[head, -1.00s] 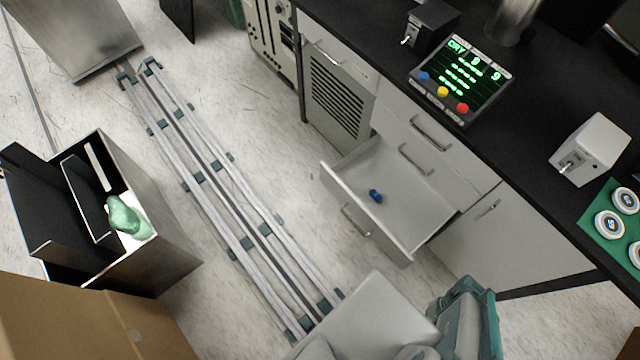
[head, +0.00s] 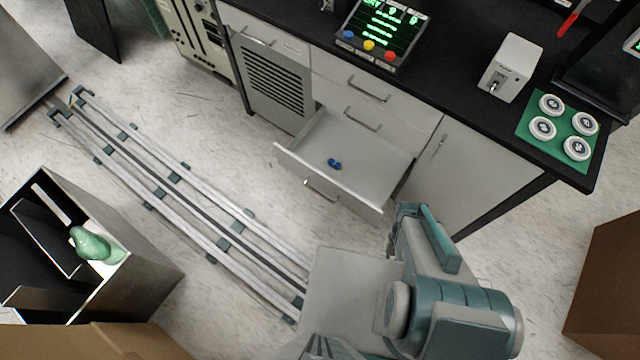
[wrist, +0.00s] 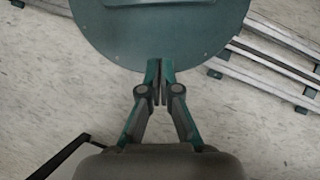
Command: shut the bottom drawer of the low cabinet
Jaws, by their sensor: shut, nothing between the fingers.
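The low cabinet (head: 425,125) stands under a black counter at upper middle right in the head view. Its bottom drawer (head: 375,165) is pulled well out, with its grey front (head: 345,198) and metal handle (head: 321,191) facing the rails. A small blue object (head: 334,164) lies inside the drawer. The drawers above it look closed. My gripper (wrist: 161,82) is shut and empty in the wrist view, above the pale floor and apart from the drawer. The drawer does not show in the wrist view.
Floor rails (head: 170,180) run diagonally left of the drawer. An open-topped metal box (head: 140,250) with a green object (head: 95,244) stands at left. Brown boxes (head: 610,290) are at lower right and lower left. Floor between rails and cabinet is clear.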

